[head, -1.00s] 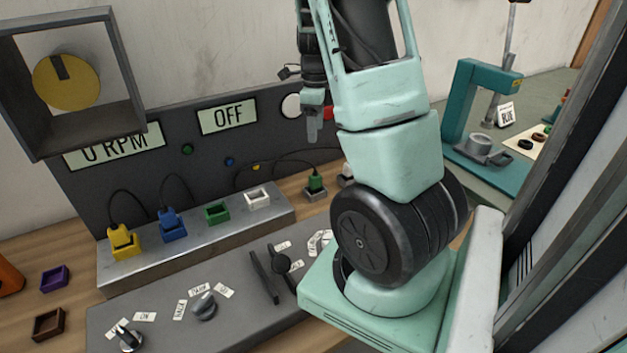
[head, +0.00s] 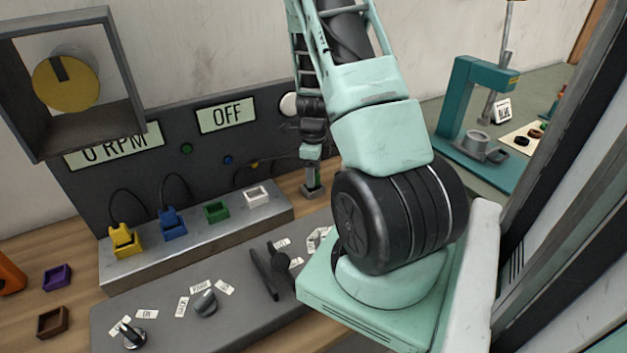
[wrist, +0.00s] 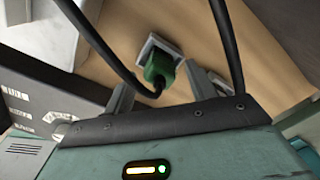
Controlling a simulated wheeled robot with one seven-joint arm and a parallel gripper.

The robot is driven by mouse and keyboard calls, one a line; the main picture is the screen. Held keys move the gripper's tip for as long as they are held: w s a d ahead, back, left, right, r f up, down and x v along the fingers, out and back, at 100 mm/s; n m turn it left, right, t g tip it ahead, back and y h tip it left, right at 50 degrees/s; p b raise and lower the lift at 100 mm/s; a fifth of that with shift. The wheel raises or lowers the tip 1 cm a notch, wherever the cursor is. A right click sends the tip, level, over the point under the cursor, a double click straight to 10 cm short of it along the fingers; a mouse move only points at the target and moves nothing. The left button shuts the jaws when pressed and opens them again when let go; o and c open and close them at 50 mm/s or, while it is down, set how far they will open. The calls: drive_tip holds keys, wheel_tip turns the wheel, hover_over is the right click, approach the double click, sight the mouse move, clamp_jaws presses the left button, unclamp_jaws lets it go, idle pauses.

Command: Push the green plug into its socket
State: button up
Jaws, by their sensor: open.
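The green plug (wrist: 158,70) sits in a grey holder (wrist: 157,46) in the wrist view, with a dark cable attached. My gripper (wrist: 162,90) is open, with one finger on each side of the plug; I cannot tell if they touch it. In the head view my gripper (head: 311,172) is lowered over the holder (head: 313,193) at the right end of the metal block and mostly hides the plug. The green socket (head: 216,212) stands empty on the metal block, between the blue and white sockets.
A yellow plug (head: 122,236) and a blue plug (head: 169,220) sit in their sockets on the block. The white socket (head: 257,195) is empty. Cables loop from the dark panel (head: 190,165) behind. A control board (head: 230,290) with knobs and labels lies in front.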

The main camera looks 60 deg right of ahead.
drive_tip(key=shift+f, duration=1.15)
drive_tip(key=c, duration=0.9)
drive_tip(key=shift+c, duration=0.2)
drive_tip(key=shift+r, duration=0.1)
